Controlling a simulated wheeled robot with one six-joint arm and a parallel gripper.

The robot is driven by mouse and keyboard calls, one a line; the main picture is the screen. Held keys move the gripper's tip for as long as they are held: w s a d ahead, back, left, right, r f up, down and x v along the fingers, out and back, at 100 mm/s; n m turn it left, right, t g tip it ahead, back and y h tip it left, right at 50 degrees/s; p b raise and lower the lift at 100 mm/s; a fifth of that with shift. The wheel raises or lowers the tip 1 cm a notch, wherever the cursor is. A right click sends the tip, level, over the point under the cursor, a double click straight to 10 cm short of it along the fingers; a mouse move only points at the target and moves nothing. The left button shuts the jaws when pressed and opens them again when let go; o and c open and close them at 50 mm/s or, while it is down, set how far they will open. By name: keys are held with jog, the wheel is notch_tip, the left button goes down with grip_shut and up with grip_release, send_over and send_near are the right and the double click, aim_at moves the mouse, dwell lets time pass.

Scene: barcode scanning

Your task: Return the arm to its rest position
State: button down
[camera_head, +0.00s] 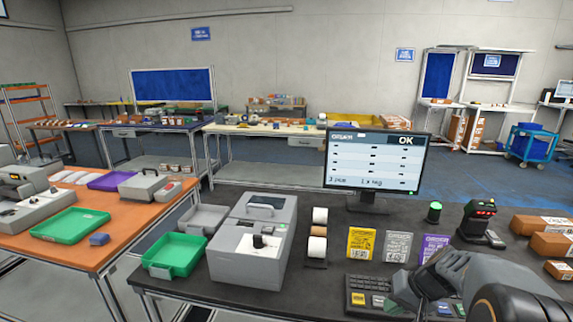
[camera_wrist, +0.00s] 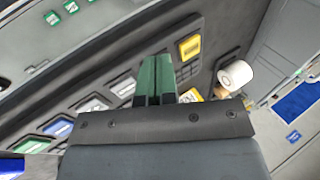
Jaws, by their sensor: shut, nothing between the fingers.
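My gripper (camera_wrist: 153,82) shows in the wrist view with its two green fingers pressed together and nothing between them. In the head view my arm reaches in from the lower right, and the gripper end (camera_head: 402,290) is low over the dark table, beside the keypad (camera_head: 362,296). The arm hides part of the table's front right. The wrist view is tilted and looks over a row of coloured cards or buttons, including a yellow one (camera_wrist: 190,47).
A monitor (camera_head: 374,163) reading OK stands behind my arm. A scanner (camera_head: 477,222) and brown boxes (camera_head: 551,245) are at the right. A grey machine (camera_head: 252,243), a green tray (camera_head: 173,255) and paper rolls (camera_head: 318,232) stand left.

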jog(key=s+a+r+n+h, duration=0.1)
jog(key=s+a+r+h, duration=0.1)
jog(key=s+a, duration=0.3)
jog(key=s+a+r+n+h+p, duration=0.1)
jog(key=s+a+r+n+h, duration=0.1)
jog(key=s+a+r+h, duration=0.1)
jog(key=s+a+r, duration=0.1)
jog(key=s+a, duration=0.1)
jog(key=shift+s+a+r+t, duration=0.2)
jog(key=shift+s+r+t, duration=0.05)
jog(key=shift+s+t, duration=0.15)
jog(key=shift+d, duration=0.1)
